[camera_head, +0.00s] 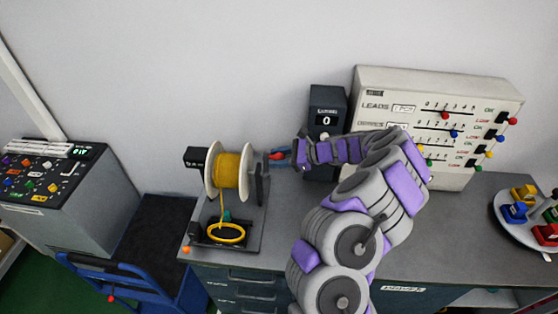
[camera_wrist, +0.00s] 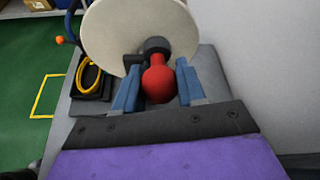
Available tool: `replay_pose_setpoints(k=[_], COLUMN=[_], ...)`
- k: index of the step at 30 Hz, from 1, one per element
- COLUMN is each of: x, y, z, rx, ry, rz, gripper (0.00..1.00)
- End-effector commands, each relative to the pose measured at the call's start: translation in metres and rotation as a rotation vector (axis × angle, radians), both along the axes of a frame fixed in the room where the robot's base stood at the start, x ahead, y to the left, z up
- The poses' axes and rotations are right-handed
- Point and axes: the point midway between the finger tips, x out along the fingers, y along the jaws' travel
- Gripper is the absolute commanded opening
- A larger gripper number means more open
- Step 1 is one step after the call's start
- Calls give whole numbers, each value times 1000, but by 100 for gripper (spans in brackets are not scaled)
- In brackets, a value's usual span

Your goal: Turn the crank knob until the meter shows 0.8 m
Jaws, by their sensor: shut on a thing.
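The crank knob (camera_wrist: 159,84) is a red ball in the wrist view, on a dark crank hub in front of a white spool flange (camera_wrist: 130,30). My gripper (camera_wrist: 158,88) has its two blue fingers on either side of the knob, shut on it. In the head view my gripper (camera_head: 285,156) is at the right side of the spool, with a bit of the red knob (camera_head: 277,155) showing. The spool (camera_head: 229,170) carries yellow cable.
A yellow loop of cable (camera_head: 240,233) lies in a black tray below the spool. A dark box marked 0 (camera_head: 327,105) and a pale panel with colored knobs (camera_head: 370,85) stand behind my arm. A plate (camera_head: 497,222) with colored blocks is at the right.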

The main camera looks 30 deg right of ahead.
Motion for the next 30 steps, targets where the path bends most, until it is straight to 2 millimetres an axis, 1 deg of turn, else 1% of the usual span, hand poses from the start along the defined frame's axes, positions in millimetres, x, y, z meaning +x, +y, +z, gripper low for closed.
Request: replay_pose_setpoints(k=[8, 19, 30], x=[0, 15, 17], y=[1, -10, -11], z=[-3, -15, -14], rx=[1, -2, 1], ry=[3, 6, 3], rz=[5, 4, 7], gripper=[10, 10, 10])
